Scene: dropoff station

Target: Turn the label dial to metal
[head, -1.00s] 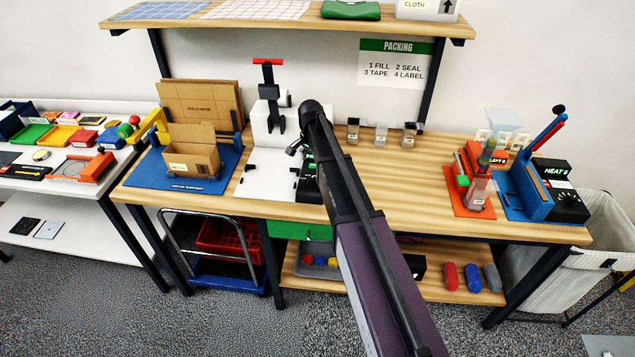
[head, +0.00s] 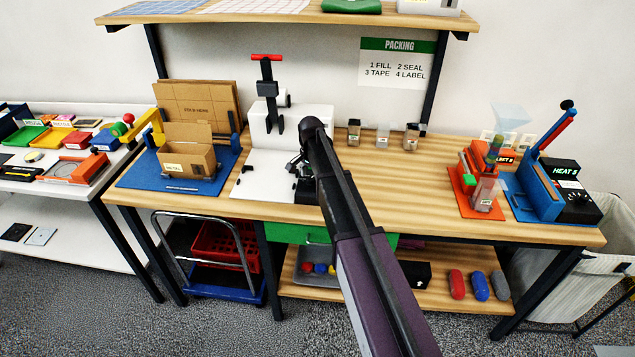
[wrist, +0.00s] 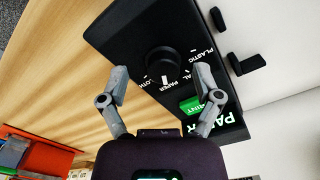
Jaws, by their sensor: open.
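The black label printer (wrist: 135,35) shows close up in the wrist view, with a round black dial (wrist: 162,58) on its top. Words around the dial read PLASTIC, a partly covered word ending in AL, PAPER and CLOTH. The dial's white mark is towards PAPER, and the lit display (wrist: 222,126) starts with PAP. A green PRINT button (wrist: 190,104) lies beside the dial. My gripper (wrist: 162,73) is open, its two fingers on either side of the dial with gaps; contact does not show. In the head view my arm hides most of the printer (head: 306,192).
The printer stands beside a white press (head: 290,122) with a red handle. A cardboard box (head: 187,160) sits on a blue mat to the left. Small jars (head: 383,133) stand behind. The bench top (head: 400,185) right of my arm is clear up to the orange station (head: 483,190).

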